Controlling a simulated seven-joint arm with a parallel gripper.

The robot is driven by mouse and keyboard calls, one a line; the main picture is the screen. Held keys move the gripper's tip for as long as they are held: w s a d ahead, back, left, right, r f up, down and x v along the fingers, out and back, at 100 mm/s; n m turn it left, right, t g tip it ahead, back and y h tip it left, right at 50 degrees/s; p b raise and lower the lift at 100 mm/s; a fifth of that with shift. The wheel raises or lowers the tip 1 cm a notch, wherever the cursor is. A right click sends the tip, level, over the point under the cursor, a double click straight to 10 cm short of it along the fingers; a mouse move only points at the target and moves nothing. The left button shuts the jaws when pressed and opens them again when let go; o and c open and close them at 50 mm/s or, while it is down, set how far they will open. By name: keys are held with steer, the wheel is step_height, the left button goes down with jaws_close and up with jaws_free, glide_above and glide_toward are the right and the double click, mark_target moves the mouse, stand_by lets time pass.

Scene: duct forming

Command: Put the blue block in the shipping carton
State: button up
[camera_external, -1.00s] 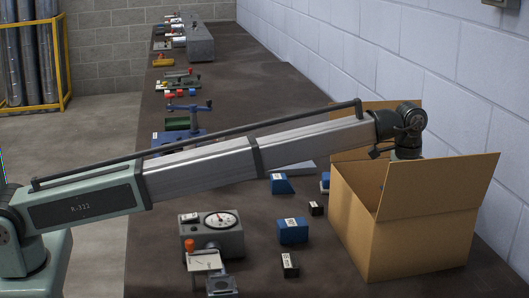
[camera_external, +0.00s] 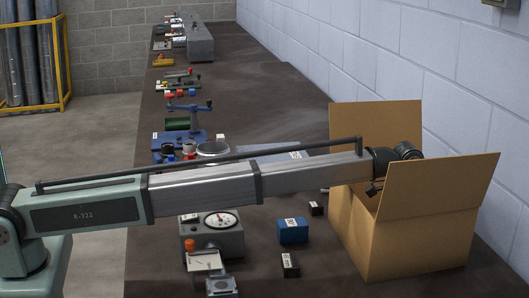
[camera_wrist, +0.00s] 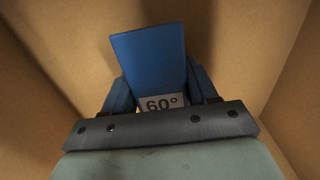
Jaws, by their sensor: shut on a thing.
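The blue block (camera_wrist: 148,62), marked 60°, is between the jaws of my gripper (camera_wrist: 161,88) in the wrist view. My gripper is shut on it. Brown cardboard walls of the shipping carton (camera_wrist: 55,45) surround the block in that view. In the external view the open carton (camera_external: 400,235) stands at the right of the bench with flaps raised. My wrist reaches down into its opening, and the carton walls hide the gripper and the block there. I cannot tell whether the block touches the carton floor.
Another blue block (camera_external: 293,231) and small black blocks (camera_external: 290,265) lie on the bench left of the carton. A dial gauge device (camera_external: 213,232) stands further left. Raised carton flaps (camera_external: 440,185) flank my wrist. A wall (camera_external: 440,70) runs along the right.

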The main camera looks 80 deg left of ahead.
steer(key=o, duration=1.3)
step_height(320, 180, up, 12)
stand_by(0.3)
